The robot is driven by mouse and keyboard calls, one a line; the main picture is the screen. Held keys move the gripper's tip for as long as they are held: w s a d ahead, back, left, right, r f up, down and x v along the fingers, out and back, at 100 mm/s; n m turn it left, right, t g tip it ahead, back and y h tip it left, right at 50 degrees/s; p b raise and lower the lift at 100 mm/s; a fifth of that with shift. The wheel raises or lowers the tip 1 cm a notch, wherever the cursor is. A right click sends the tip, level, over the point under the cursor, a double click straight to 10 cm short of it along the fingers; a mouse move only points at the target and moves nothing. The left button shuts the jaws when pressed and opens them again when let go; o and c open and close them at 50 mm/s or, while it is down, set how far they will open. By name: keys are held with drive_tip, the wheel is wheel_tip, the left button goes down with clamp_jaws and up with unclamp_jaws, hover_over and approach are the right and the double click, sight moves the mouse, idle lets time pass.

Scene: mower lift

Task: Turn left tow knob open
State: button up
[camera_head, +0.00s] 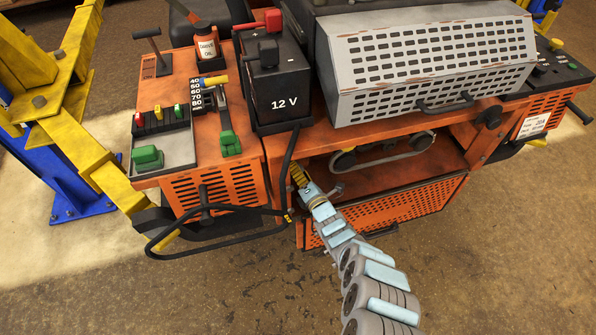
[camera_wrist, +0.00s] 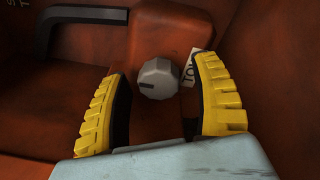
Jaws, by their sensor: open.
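The tow knob (camera_wrist: 158,79) shows in the wrist view as a small grey ribbed knob with a dark mark on its left side. It sits on an orange-brown panel, beside a white label (camera_wrist: 190,68) that is partly hidden by a finger. My gripper (camera_wrist: 163,105) is open, with one yellow ribbed finger on each side of the knob and gaps between them. In the head view, my gripper (camera_head: 296,176) reaches into the orange mower body below the battery, and the knob is hidden there.
The black 12 V battery (camera_head: 276,85) stands just above my gripper. A black cable (camera_head: 287,170) hangs close to its left. A dark bent handle (camera_wrist: 85,18) is at the upper left in the wrist view. The perforated orange panel (camera_head: 400,206) is to the right, with open floor in front.

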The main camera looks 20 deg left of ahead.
clamp_jaws()
drive_tip(key=shift+r+n+p, duration=0.15)
drive_tip(key=shift+n+p, duration=0.15)
drive_tip(key=shift+p, duration=0.75)
drive_tip(key=shift+n+h+p, duration=0.3)
drive_tip(key=shift+n+p, duration=0.5)
drive_tip(key=shift+p, duration=0.15)
drive_tip(key=shift+f+n+h+p, duration=0.2)
drive_tip(key=shift+n+p, duration=0.4)
drive_tip(key=shift+n, duration=0.55)
drive_tip(key=shift+f+n+h+p, duration=0.15)
drive_tip(key=shift+n+p, duration=0.4)
drive_tip(key=shift+n, duration=0.6)
drive_tip(key=shift+r, duration=0.1)
